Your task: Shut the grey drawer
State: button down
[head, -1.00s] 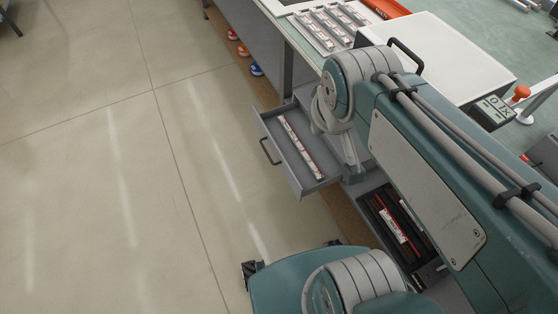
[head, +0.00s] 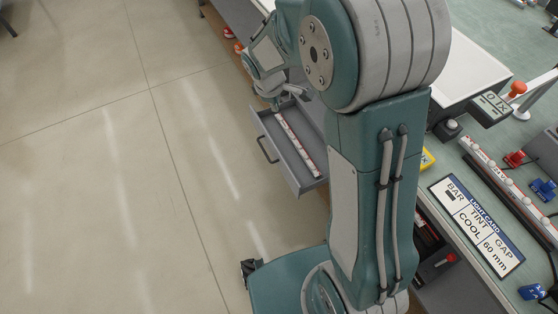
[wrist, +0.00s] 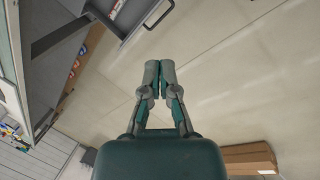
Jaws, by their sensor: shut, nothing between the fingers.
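The grey drawer (head: 286,155) is pulled open from the bench in the head view, with a black bar handle (head: 266,150) on its front. A long white-and-red bar (head: 297,144) lies inside. My gripper (head: 276,103) is by the drawer's far end; whether it touches is not clear. In the wrist view my gripper (wrist: 160,70) is shut and empty over bare floor. Part of the drawer (wrist: 128,16) and its handle (wrist: 158,14) show at the top of that view, apart from the fingertips. My arm hides part of the drawer's bench side.
The bench top carries a light card (head: 477,225), a 1X0 display (head: 492,104), a bar in a rail (head: 510,185) and small coloured clamps. Orange and red round items (head: 238,47) lie by the bench foot. The floor (head: 150,170) left of the drawer is clear.

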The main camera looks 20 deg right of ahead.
jog(key=w+a+f+n+g, duration=0.15)
jog(key=w+f+n, duration=0.25)
jog(key=f, duration=0.8)
jog(key=n, duration=0.5)
send_over(280, 162)
jog(key=s+a, duration=0.1)
jog(key=s, duration=0.3)
jog(key=shift+h, duration=0.4)
jog(key=shift+w+f, duration=0.15)
jog(key=shift+f, duration=6.4)
jog(key=shift+w+f, duration=0.1)
jog(key=shift+f, duration=6.4)
jog(key=w+d, duration=0.2)
jog(key=d, duration=0.8)
jog(key=w+d, duration=0.2)
jog(key=d, duration=0.8)
jog(key=shift+w+d, duration=0.25)
jog(key=shift+d, duration=0.05)
